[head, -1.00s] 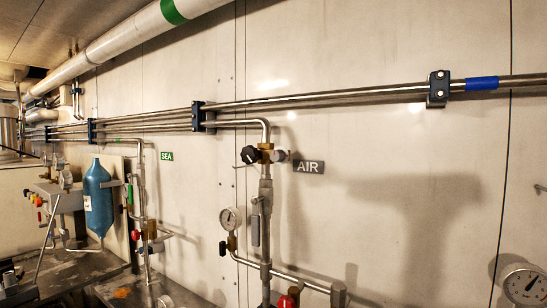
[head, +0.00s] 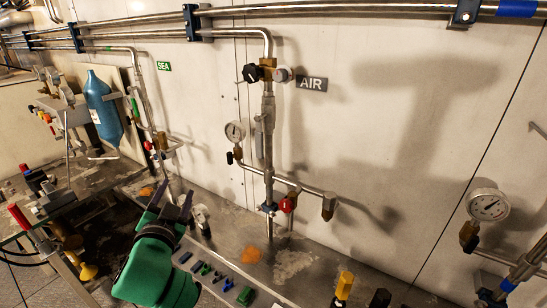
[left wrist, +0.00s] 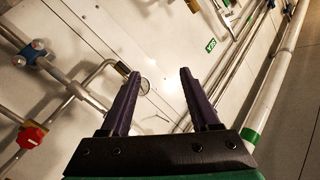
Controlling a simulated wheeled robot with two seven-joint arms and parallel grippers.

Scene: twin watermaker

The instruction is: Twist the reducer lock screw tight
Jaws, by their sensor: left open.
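I cannot single out the reducer lock screw for certain. On the AIR line, a brass fitting (head: 267,70) carries a black knob (head: 250,73) on its left and a pale round knob (head: 283,74) on its right. Lower on that line are a pressure gauge (head: 235,132) and a red knob (head: 288,203). My left gripper (head: 172,203) is open, below and left of this pipework, apart from it. In the left wrist view its two dark fingers (left wrist: 160,74) are spread with nothing gripped between them. My right gripper is not in view.
A blue bottle (head: 103,108) hangs at the left beside the SEA line (head: 140,90). Small coloured parts (head: 210,274) lie along the bench below. Another gauge (head: 487,205) is at the far right. The wall under the AIR sign (head: 311,84) is largely bare.

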